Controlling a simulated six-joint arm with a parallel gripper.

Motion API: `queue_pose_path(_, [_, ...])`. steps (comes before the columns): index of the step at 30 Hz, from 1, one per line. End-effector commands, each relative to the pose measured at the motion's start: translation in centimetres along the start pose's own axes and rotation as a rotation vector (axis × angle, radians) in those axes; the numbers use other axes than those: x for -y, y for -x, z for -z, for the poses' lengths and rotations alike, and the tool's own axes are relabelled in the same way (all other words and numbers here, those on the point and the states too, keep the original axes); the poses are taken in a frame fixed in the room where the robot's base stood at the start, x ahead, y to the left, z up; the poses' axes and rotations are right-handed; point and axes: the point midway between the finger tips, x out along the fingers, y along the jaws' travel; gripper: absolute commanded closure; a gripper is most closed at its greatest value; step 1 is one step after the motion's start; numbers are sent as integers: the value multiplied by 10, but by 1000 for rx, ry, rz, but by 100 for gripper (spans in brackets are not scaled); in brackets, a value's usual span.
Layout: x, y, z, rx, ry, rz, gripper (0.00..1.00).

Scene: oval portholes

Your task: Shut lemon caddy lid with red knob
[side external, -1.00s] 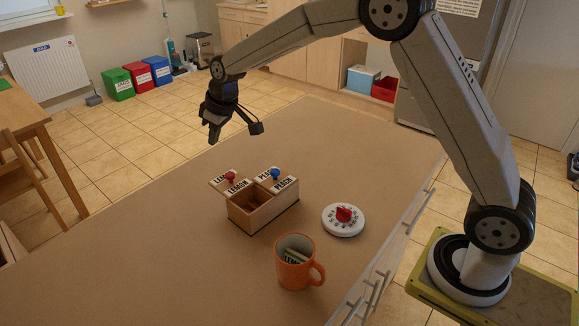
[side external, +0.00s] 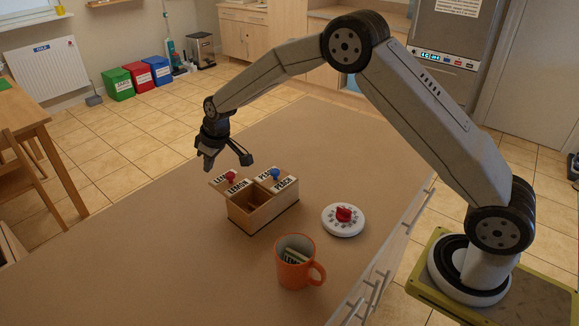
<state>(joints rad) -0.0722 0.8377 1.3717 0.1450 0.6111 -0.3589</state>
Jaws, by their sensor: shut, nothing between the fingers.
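The wooden caddy (side external: 262,218) stands on the brown counter with two compartments. The lemon lid (side external: 226,182), with its red knob (side external: 230,176), is slid back and overhangs the caddy's far left side, so the front of its compartment is open. The peach lid (side external: 285,185), with a blue knob (side external: 275,173), sits beside it on the right and also leaves an opening in front. My gripper (side external: 208,168) is shut and empty. It hangs just behind and left of the red knob, apart from it as far as I can tell.
An orange mug (side external: 295,270) holding tea packets stands in front of the caddy. A white round timer with a red dial (side external: 343,219) lies to its right. The counter (side external: 150,240) is clear on the left and behind.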

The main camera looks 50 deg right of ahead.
Motion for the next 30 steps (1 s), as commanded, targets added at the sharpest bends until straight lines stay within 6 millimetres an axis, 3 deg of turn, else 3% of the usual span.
queue_pose_path(2, [0,-9,0,1,0,0,100])
queue_pose_path(18, [0,6,-32,-3,-1,-1,100])
queue_pose_path(30, [0,7,-38,-3,0,-1,100])
